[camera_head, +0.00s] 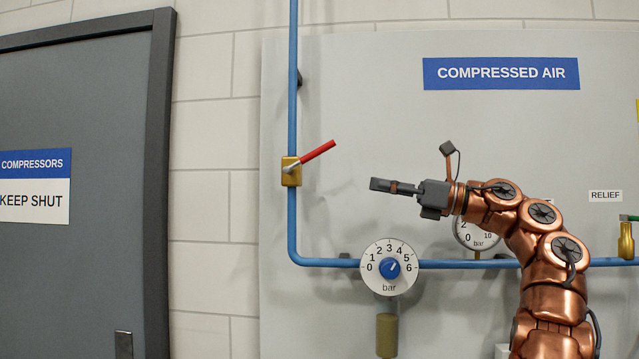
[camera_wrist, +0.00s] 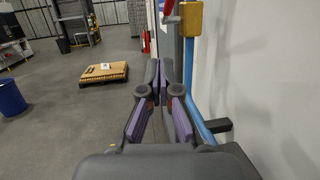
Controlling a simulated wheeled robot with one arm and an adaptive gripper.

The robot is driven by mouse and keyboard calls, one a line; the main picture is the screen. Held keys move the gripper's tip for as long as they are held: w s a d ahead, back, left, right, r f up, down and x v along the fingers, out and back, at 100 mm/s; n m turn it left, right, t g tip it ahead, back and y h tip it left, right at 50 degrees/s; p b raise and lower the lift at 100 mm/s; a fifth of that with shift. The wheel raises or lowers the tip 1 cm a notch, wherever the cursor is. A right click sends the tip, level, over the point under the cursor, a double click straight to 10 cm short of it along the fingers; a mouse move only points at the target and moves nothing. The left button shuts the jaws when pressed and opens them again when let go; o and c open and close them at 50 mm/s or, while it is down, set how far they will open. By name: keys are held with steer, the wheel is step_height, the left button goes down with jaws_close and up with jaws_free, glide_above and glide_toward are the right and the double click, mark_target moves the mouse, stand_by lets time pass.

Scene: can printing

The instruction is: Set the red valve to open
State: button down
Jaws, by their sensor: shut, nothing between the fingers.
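The red valve's handle (camera_head: 318,151) is a red lever tilted up to the right from a brass valve body (camera_head: 291,172) on a vertical blue pipe. In the wrist view the brass body (camera_wrist: 190,18) shows at the top, with part of the red handle (camera_wrist: 169,7) cut off by the upper edge. My gripper (camera_head: 374,185) is shut and empty, pointing left, to the right of the valve and slightly below the handle's tip. In the wrist view its fingers (camera_wrist: 158,80) meet below the handle. It appears apart from the lever.
The blue pipe (camera_head: 292,95) bends right along the wall panel. A regulator dial (camera_head: 389,284) and a partly hidden gauge (camera_head: 477,236) sit below my gripper. A green-handled relief valve (camera_head: 627,240) is at far right. A grey door (camera_head: 75,270) stands left. A pallet (camera_wrist: 104,74) lies on the floor.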

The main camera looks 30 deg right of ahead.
steer(key=d+f, duration=0.1)
steer(key=d, duration=0.1)
steer(key=m+p, duration=0.2)
steer(key=p, duration=0.3)
glide_toward(310, 158)
steer(key=w+a, duration=0.3)
steer(key=w, duration=0.1)
steer(key=shift+w+d+r+y, duration=0.2)
steer(key=shift+r+y, duration=0.2)
steer(key=shift+r, duration=0.1)
